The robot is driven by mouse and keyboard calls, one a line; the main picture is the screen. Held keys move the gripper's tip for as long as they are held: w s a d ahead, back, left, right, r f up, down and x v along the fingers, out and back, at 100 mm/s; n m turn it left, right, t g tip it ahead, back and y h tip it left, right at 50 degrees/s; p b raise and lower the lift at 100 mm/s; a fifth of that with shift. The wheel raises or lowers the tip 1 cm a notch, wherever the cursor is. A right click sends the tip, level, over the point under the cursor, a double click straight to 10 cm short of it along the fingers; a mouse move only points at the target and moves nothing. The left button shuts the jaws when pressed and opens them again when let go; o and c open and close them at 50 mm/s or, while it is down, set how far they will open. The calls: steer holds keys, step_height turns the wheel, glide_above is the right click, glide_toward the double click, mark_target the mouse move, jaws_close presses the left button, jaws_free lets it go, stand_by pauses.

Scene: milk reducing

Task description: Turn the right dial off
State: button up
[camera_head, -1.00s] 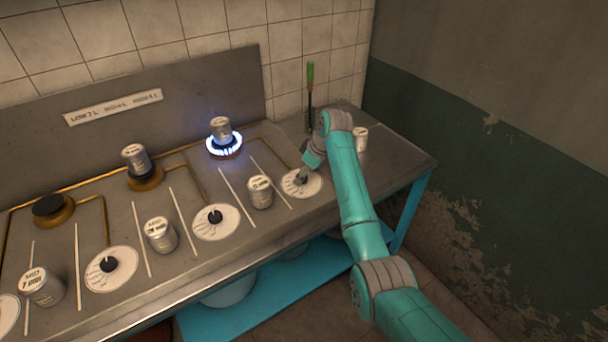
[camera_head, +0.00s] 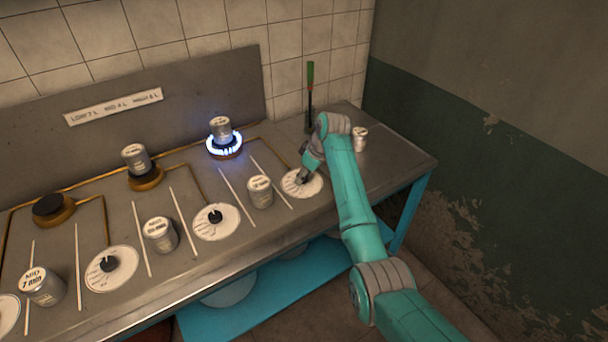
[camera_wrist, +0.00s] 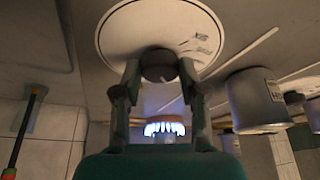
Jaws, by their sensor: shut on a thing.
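The right dial is a white marked disc (camera_head: 315,187) with a dark knob at its middle, on the right part of the metal counter. My gripper (camera_head: 303,178) is down at this dial. In the wrist view the two fingers (camera_wrist: 160,85) sit on both sides of the dark knob (camera_wrist: 158,64) and are shut on it. The white disc (camera_wrist: 130,30) shows behind it with small marks. The burner (camera_head: 224,150) behind the dial has a blue flame, with a can (camera_head: 220,129) on it. The flame also shows in the wrist view (camera_wrist: 165,128).
A can (camera_head: 260,191) stands just left of the dial, and another can (camera_head: 360,139) stands to its right, close to my arm. A green-handled tool (camera_head: 310,85) leans at the wall. Other dials (camera_head: 216,221) and burners (camera_head: 54,208) lie to the left.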

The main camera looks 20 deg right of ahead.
steer(key=m, duration=0.2)
steer(key=m+h, duration=0.1)
steer(key=m, duration=0.1)
steer(key=shift+s+a+t+h, duration=0.1)
steer(key=shift+a+t+h, duration=0.05)
steer(key=shift+t+h, duration=0.2)
steer(key=m+h, duration=0.1)
steer(key=m, duration=0.4)
steer(key=shift+a+h, duration=0.15)
steer(key=shift+h, duration=0.2)
steer(key=shift+m, duration=0.4)
steer(key=o, duration=1.1)
steer(key=shift+o, duration=0.2)
steer(key=v, duration=1.2)
steer(key=shift+s, duration=0.2)
steer(key=shift+a+f, duration=0.1)
steer(key=shift+a, duration=0.05)
